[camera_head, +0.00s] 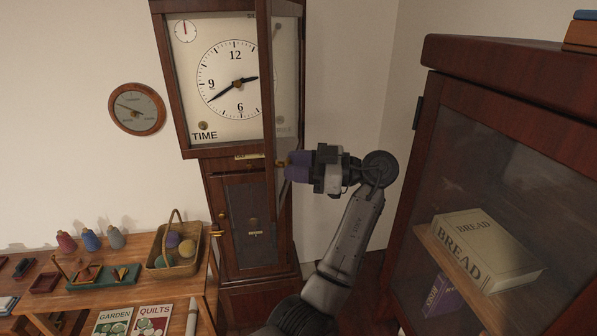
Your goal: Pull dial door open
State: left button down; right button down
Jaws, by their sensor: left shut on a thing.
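The tall wooden clock has a white dial (226,75) with black hands and the word TIME at its lower left. Its glazed dial door (266,90) stands ajar, swung out from the case, with its near upright frame crossing the dial's right side. Part of the dial shows through the door's glass. My left gripper (287,164) is at the lower part of this door, with purple-grey fingers shut on the small brass-coloured door handle (280,163). The fingers hide most of the handle. My right gripper is not in view.
A table (190,286) at lower left carries a basket (166,262), several spools and booklets. A round wall gauge (137,109) hangs left of the clock.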

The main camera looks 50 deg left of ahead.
pick_arm(q)
jog(key=shift+w+d, duration=0.25)
jog(key=shift+d, duration=0.05)
jog(key=c, duration=0.8)
grip_release()
